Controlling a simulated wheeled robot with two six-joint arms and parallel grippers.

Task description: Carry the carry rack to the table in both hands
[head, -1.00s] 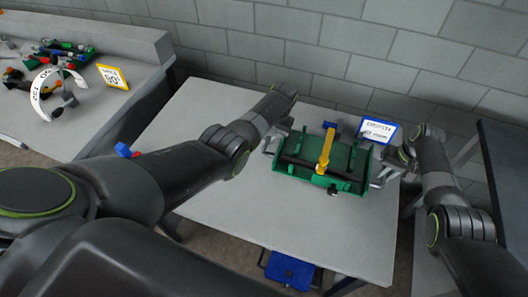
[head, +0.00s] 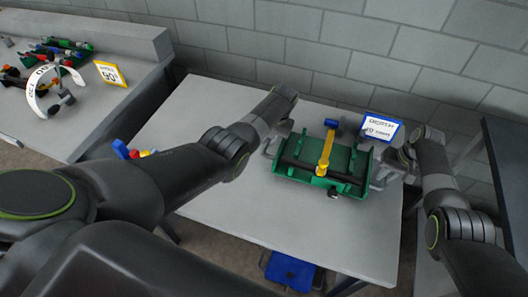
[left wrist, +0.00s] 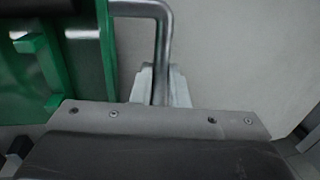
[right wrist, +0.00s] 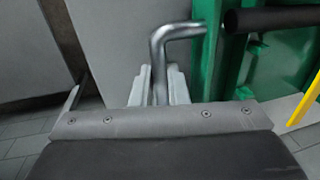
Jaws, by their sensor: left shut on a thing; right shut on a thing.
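The carry rack (head: 305,185) is a green tray with a dark bar across it and a yellow upright tool in its middle. In the head view it is at or just above the grey table (head: 235,225); I cannot tell if it touches. My left gripper (left wrist: 160,88) is shut on the rack's metal side handle (left wrist: 165,45). My right gripper (right wrist: 160,88) is shut on the opposite metal handle (right wrist: 160,50). In the head view the left gripper (head: 273,142) and right gripper (head: 383,172) flank the rack.
A white sign with a blue frame (head: 380,131) stands behind the rack. Blue, red and yellow parts (head: 133,151) lie at the table's left, partly behind my left arm. A bench (head: 75,110) with tools and a yellow-framed sign (head: 111,74) is further left. A blue box (head: 290,270) sits below the table.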

